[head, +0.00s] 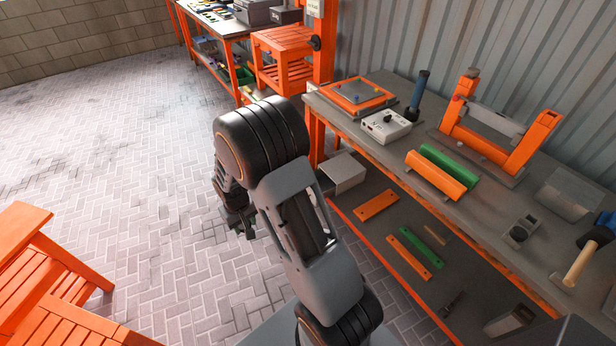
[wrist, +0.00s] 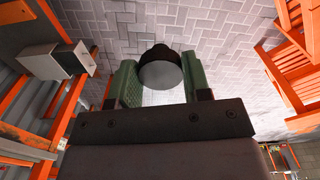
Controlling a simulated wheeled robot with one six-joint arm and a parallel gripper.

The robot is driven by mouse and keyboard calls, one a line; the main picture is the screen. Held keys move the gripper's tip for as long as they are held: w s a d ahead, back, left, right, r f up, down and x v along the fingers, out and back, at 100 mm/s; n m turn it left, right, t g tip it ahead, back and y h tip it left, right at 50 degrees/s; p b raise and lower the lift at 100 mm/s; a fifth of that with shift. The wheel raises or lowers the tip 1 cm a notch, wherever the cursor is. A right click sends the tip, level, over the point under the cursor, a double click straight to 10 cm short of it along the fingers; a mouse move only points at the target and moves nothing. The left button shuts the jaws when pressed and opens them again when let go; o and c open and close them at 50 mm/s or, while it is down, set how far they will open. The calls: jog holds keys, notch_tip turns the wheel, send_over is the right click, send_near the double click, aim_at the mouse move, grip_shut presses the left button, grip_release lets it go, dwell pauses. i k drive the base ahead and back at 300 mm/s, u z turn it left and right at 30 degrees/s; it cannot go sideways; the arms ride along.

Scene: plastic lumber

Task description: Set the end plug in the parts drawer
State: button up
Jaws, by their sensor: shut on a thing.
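The end plug (wrist: 161,72) is a dark round piece with a flat grey face. It sits between the green-padded fingers of my gripper (wrist: 161,80) in the wrist view, which is shut on it. In the head view my gripper (head: 238,222) hangs low over the paved floor, left of the bench, and the plug cannot be made out there. A light grey box, apparently the parts drawer (head: 345,174), juts from under the bench's near left end, to the right of my gripper. It also shows at the left of the wrist view (wrist: 45,62), apart from the plug.
The orange-edged bench (head: 400,150) carries a white control box (head: 387,126), green and orange boards and a clamp frame. Its lower shelf (head: 375,232) holds several loose boards. Orange slatted furniture (head: 60,290) stands at lower left. The paved floor (head: 130,170) between is clear.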

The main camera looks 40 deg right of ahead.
aim_at(319, 184)
jog(key=i, duration=3.15)
jog(key=z, duration=3.35)
jog(key=i, duration=0.5)
jog(key=z, duration=0.1)
